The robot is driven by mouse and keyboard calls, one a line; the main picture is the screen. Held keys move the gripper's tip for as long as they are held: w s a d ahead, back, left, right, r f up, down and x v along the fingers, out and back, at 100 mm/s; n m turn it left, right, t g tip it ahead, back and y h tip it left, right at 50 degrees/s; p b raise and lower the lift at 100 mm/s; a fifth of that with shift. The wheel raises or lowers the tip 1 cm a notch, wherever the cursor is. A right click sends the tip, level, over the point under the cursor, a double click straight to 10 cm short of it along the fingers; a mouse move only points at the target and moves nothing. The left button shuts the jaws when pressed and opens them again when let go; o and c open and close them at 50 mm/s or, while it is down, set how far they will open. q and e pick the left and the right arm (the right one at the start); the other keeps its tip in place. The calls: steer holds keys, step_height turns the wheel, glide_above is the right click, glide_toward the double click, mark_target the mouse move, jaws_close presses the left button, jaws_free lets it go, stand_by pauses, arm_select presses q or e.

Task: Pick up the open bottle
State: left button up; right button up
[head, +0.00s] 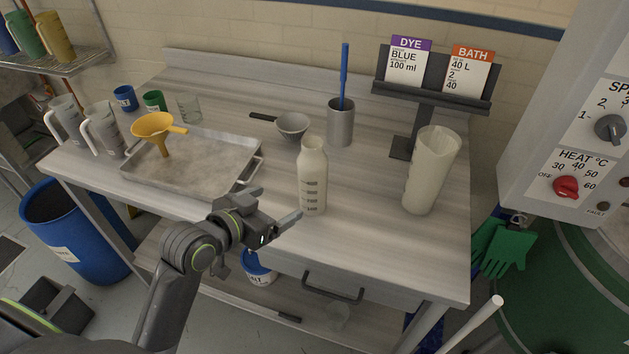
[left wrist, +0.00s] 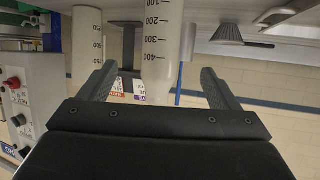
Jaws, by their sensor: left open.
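The open bottle (head: 312,178) is translucent white with dark graduation marks and a narrow uncapped neck. It stands upright near the front edge of the workbench (head: 385,245). My left gripper (head: 275,206) is open and empty, just to the left and front of the bottle, with its fingers pointing towards it. In the left wrist view, which looks upside down, the bottle (left wrist: 162,45) shows between the two spread fingers of the left gripper (left wrist: 158,68). I see no finger touching it. My right gripper is not in view.
A tall pale jug (head: 432,172) stands right of the bottle. A grey cup (head: 340,128) with a blue rod and a grey bowl (head: 293,125) stand behind. A metal tray (head: 215,165) with a yellow funnel (head: 157,128) lies left. A card stand (head: 435,92) is at the back.

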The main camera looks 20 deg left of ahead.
mark_target(305, 186)
arm_select(q)
steer(key=p+x, duration=0.1)
steer(key=x, duration=0.7)
steer(key=shift+w+d+f, duration=0.1)
steer(key=shift+w, duration=0.25)
steer(key=shift+w+d+f, duration=0.15)
steer(key=shift+w+f, duration=0.1)
steer(key=shift+w, duration=0.2)
steer(key=shift+w+d+p, duration=0.25)
steer(key=shift+w+p, duration=0.4)
steer(key=shift+w, duration=0.1)
steer(key=shift+p+x, duration=0.45)
steer(key=shift+x, duration=1.5)
steer(key=shift+a, duration=0.15)
steer(key=shift+c, duration=0.2)
steer(key=c, duration=1.2)
